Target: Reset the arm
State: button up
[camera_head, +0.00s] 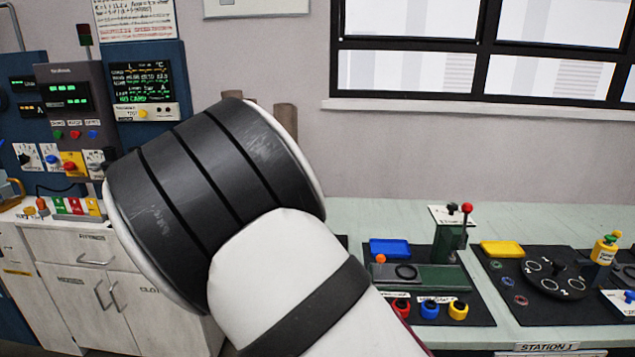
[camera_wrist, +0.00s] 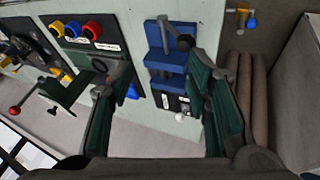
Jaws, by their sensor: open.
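My gripper (camera_wrist: 165,125) shows in the wrist view with its two green-padded fingers spread apart. It is open and nothing is held between the fingers. It looks toward the bench from above, and a blue press-like fixture (camera_wrist: 168,62) with a grey handle stands beyond the fingers. In the head view my arm fills the middle of the picture, and the gripper itself is not visible there. The arm hides part of the bench and wall behind it.
A pale green bench (camera_head: 375,215) runs along the wall. It holds a green fixture with a red-knobbed lever (camera_head: 466,209), a blue tray (camera_head: 390,248), a yellow tray (camera_head: 502,248) and a round black dial plate (camera_head: 553,277). Control panels (camera_head: 70,105) and white cabinets (camera_head: 75,265) stand left.

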jog(key=s+d+r+g+y, duration=0.1)
jog(key=s+d+r, duration=0.35)
jog(key=d, duration=0.25)
jog(key=s+d+r+y, duration=0.2)
jog(key=s+d+r, duration=0.2)
jog(key=d+r, duration=0.25)
jog(key=s+d+r+g+y, duration=0.1)
jog(key=s+d+r, duration=0.35)
jog(key=d, duration=0.35)
jog(key=s+d+t, duration=0.1)
jog(key=s+d, duration=0.2)
jog(key=s, duration=0.4)
jog(key=s+d+n, duration=0.1)
jog(key=s+d, duration=0.1)
jog(key=s, duration=0.4)
jog(key=s+d+r+t, duration=0.1)
jog(key=s+d, duration=0.2)
jog(key=s, duration=0.4)
jog(key=shift+s+d+t+y, duration=0.3)
jog(key=shift+y, duration=0.1)
jog(key=shift+r, duration=0.1)
